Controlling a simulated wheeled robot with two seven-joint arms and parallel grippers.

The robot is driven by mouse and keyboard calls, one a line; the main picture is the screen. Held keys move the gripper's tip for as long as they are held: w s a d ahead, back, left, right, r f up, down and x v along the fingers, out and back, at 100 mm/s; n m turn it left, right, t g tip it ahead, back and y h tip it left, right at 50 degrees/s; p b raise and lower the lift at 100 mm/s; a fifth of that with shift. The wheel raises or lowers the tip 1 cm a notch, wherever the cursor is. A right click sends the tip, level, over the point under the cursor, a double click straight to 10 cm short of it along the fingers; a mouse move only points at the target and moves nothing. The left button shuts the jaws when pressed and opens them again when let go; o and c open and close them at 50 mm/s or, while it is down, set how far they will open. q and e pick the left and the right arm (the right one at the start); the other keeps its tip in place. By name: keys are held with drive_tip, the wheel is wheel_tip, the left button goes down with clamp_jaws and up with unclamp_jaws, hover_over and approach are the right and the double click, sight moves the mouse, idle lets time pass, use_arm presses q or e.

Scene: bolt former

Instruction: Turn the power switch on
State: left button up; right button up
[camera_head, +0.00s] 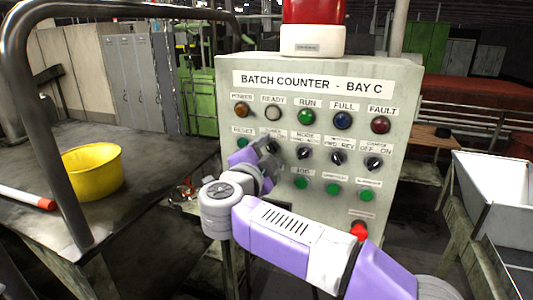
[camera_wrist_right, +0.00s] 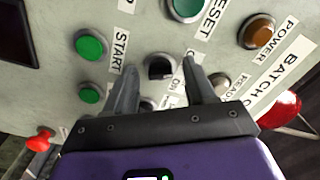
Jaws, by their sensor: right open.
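The control panel (camera_head: 405,95), headed "BATCH COUNTER - BAY C", stands in front of me. My right gripper (camera_head: 270,148) reaches its second row, just right of the green reset button (camera_head: 242,144), and covers the switch there in the head view. In the right wrist view, a black rotary switch (camera_wrist_right: 160,68) sits between the two open fingers of the right gripper (camera_wrist_right: 158,63). Its label is partly hidden. Whether the fingers touch the knob I cannot tell. The orange power lamp (camera_head: 242,110) also shows in the wrist view (camera_wrist_right: 258,33). My left gripper is not in view.
More black rotary switches (camera_head: 338,157) lie to the right in the same row, with green buttons (camera_head: 334,190) below. A red button (camera_head: 359,232) is low on the panel. A yellow bucket (camera_head: 92,190) stands on the left table; a white bin (camera_head: 495,190) is at right.

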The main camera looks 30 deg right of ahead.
clamp_jaws()
drive_tip(key=shift+m, duration=0.3)
drive_tip(key=m+b, duration=0.3)
drive_tip(key=m, duration=0.2)
drive_tip(key=shift+f+b, duration=0.1)
drive_tip(key=shift+b, duration=0.2)
drive_tip(key=m+b, duration=0.3)
drive_tip(key=m, duration=0.3)
drive_tip(key=shift+r, duration=0.2)
idle(0.4)
